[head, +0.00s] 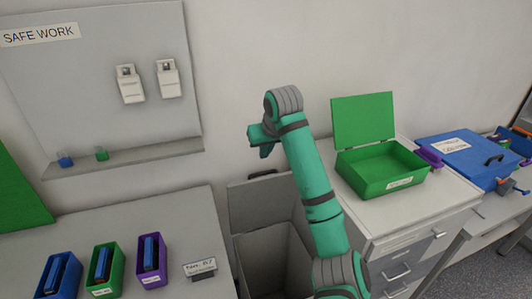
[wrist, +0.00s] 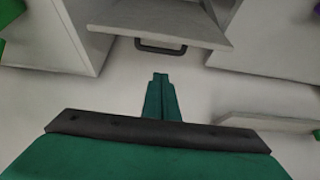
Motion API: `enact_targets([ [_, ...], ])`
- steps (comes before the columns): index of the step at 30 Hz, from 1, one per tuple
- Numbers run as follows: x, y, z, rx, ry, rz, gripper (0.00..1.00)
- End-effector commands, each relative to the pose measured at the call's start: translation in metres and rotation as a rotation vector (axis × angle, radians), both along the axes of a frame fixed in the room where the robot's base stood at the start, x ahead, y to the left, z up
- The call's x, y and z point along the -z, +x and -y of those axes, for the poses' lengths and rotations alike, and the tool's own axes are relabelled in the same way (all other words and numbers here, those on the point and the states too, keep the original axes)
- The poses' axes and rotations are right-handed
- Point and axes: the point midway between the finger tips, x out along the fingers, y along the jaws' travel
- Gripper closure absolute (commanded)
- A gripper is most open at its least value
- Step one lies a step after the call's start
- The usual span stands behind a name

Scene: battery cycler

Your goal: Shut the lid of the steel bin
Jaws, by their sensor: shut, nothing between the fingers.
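The steel bin (head: 270,258) is a grey open-topped box standing between the left table and the right cabinet. Its lid (head: 258,203) is raised, standing up at the back of the bin near the wall. A dark handle (head: 263,174) shows at the lid's top edge. In the wrist view the lid (wrist: 150,18) and its handle (wrist: 160,46) lie just beyond my fingertips. My gripper (head: 265,152) is shut and empty, above the lid and apart from it in the picture; it also shows in the wrist view (wrist: 160,76). My arm hides the bin's right part.
A green box (head: 385,185) with its lid up and a blue case (head: 465,158) stand to the right. Blue, green and purple holders (head: 103,270) stand on the left table. A pegboard (head: 95,90) with a shelf (head: 125,158) is on the wall at left.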

Motion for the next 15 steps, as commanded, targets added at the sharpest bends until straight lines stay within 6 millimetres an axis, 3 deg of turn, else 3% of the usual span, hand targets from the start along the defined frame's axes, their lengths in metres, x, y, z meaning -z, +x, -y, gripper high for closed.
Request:
enact_targets([
  [6,0.034,0.019,-0.006,0.000,-0.001,-0.002,1.00],
  [14,0.066,0.037,-0.009,0.004,-0.001,-0.003,1.00],
  [15,0.065,0.032,-0.005,0.005,-0.001,0.000,1.00],
])
